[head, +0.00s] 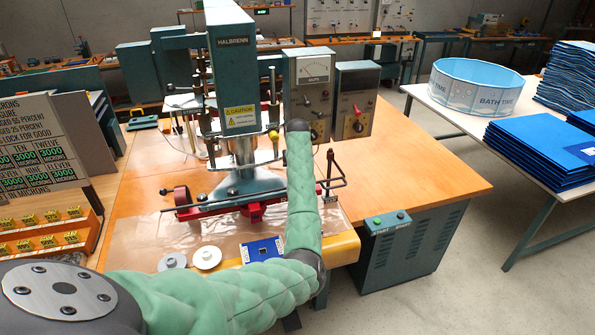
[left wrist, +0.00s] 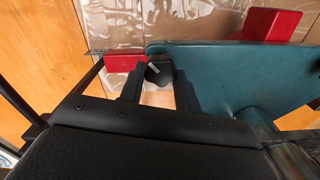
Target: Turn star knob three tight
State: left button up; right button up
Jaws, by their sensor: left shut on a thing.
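In the left wrist view, a small dark knob (left wrist: 160,71) with a pale line across its top sits between the two black fingers of my left gripper (left wrist: 158,84). The gripper is shut on it. The knob is at the edge of a teal plate (left wrist: 220,70), close to a red block (left wrist: 124,62). In the head view, my green-sleeved left arm reaches up to the teal press (head: 233,75); its gripper and the held knob are hidden there. I cannot tell the knob's number or how tight it is. My right gripper is in neither view.
The press stands on a wooden bench (head: 420,165) with clear sheet under its base. A meter box (head: 308,85) and a control box (head: 355,100) stand behind my arm. White discs (head: 206,257) and a blue card (head: 262,251) lie in front. The bench's right side is clear.

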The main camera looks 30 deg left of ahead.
pick_arm(q)
jog(key=shift+r+m+p, duration=0.25)
jog(key=shift+m+p, duration=0.05)
jog(key=shift+m, duration=0.2)
jog(key=shift+m+p, duration=0.55)
jog(key=shift+m, duration=0.25)
jog(key=shift+m+p, duration=0.65)
jog(key=shift+m, duration=0.55)
jog(key=shift+d+f+m+p, duration=0.1)
jog(key=shift+m+p, duration=0.2)
jog(key=shift+m, duration=1.2)
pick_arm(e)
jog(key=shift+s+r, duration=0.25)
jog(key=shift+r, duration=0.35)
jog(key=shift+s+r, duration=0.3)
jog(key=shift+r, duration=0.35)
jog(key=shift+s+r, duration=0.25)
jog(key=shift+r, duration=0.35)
pick_arm(q)
jog(key=shift+w, duration=0.1)
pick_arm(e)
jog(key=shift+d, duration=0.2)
pick_arm(q)
jog(key=o, duration=1)
jog(key=shift+f, duration=0.1)
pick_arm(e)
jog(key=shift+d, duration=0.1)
